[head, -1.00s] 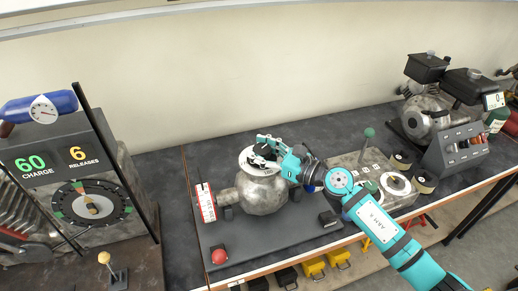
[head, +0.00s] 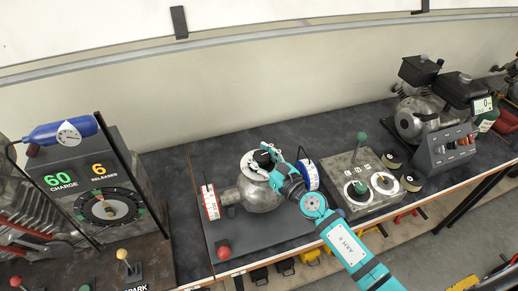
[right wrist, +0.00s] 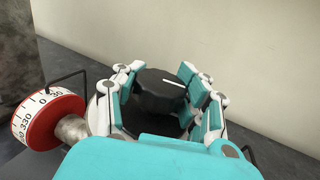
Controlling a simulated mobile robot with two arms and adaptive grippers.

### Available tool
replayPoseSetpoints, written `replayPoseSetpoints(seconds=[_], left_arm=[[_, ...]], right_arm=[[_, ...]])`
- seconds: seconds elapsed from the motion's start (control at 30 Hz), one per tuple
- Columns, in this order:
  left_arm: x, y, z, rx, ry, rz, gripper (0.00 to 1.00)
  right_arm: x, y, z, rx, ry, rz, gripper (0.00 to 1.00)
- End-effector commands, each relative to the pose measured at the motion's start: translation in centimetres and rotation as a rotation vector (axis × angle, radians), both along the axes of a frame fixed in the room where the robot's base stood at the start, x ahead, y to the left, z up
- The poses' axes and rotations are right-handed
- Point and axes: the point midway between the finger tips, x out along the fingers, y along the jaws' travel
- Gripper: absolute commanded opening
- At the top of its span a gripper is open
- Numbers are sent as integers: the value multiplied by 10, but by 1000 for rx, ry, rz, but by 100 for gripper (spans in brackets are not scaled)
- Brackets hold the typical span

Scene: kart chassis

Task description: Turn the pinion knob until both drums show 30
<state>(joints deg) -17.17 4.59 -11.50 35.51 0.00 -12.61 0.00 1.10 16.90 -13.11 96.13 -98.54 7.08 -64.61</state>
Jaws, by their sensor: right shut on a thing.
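The pinion knob (right wrist: 158,95) is black with a white line on top. It sits on top of the round metal housing (head: 260,193). My right gripper (right wrist: 165,100) is shut around the knob, fingers on both sides; it also shows in the head view (head: 266,160). The red-rimmed white drum (right wrist: 42,118) is left of the housing, with 330, 0 and 30 on its scale. A thin wire pointer stands over it near the 0 and 30 marks; the exact reading is unclear. The blue-rimmed drum (head: 309,175) is partly hidden behind my right wrist, its numbers unreadable. My left gripper is out of view.
A red ball-topped button (head: 223,250) is at the housing's front left. A console with gauge (head: 100,190) stands at left, showing 60 and 6. A panel with a green-knobbed lever (head: 361,137) is at right. Some bench is free behind the housing.

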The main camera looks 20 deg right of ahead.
Motion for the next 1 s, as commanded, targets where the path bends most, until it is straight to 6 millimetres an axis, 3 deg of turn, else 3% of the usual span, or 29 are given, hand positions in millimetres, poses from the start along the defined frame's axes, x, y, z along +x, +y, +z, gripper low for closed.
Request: replayPoseSetpoints(seconds=[0.67, 1.0], left_arm=[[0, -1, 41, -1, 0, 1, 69], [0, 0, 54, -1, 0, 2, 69]], right_arm=[[-3, 1, -5, -3, 15, -208, 8], [-3, 1, -7, -1, 15, -485, 8]])
